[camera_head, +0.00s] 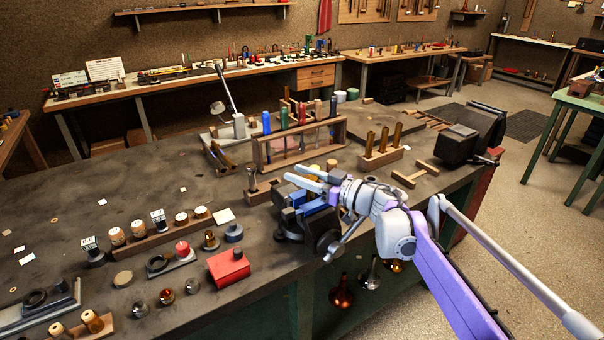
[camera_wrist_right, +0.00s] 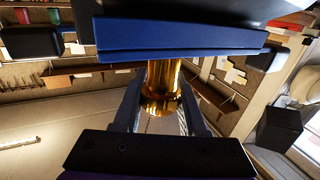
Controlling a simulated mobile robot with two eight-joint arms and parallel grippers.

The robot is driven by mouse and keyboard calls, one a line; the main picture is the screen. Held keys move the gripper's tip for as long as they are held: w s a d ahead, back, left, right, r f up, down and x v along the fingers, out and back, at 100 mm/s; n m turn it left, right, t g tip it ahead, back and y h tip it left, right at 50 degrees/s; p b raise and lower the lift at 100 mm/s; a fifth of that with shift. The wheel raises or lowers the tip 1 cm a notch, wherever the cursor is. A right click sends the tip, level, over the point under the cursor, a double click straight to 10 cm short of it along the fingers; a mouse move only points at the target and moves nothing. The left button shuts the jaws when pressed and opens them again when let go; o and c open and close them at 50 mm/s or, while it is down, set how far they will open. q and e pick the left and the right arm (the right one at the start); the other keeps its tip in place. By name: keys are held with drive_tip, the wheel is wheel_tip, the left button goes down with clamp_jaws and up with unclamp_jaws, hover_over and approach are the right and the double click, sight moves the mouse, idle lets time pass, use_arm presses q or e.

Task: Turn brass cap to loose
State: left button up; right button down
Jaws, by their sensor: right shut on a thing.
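My right gripper (camera_head: 304,177) reaches in from the right, over the blue-jawed vise (camera_head: 302,210) at the bench's front edge. In the right wrist view, a shiny brass cylindrical part (camera_wrist_right: 162,88) stands between the two fingers of the right gripper (camera_wrist_right: 160,104), which are shut on it. It looks like the brass cap, but its threads and seat are hidden. A blue jaw (camera_wrist_right: 185,52) of the vise crosses the top of that view, close to the brass part. My left gripper is not in view.
A wooden rack of coloured-handled tools (camera_head: 300,145) stands behind the vise. A wooden block with brass tubes (camera_head: 381,157) is to its right. A red box (camera_head: 229,268) and small parts lie left of the vise. A black vise (camera_head: 455,146) sits at the far right end.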

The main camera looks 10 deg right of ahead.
drive_tip(key=shift+s+a+n+g+y, duration=0.1)
drive_tip(key=shift+n+g+y, duration=0.5)
drive_tip(key=shift+g, duration=0.4)
drive_tip(key=shift+c, duration=2.2)
unclamp_jaws()
wheel_tip(320, 180, up, 10)
drive_tip(key=p, duration=0.1)
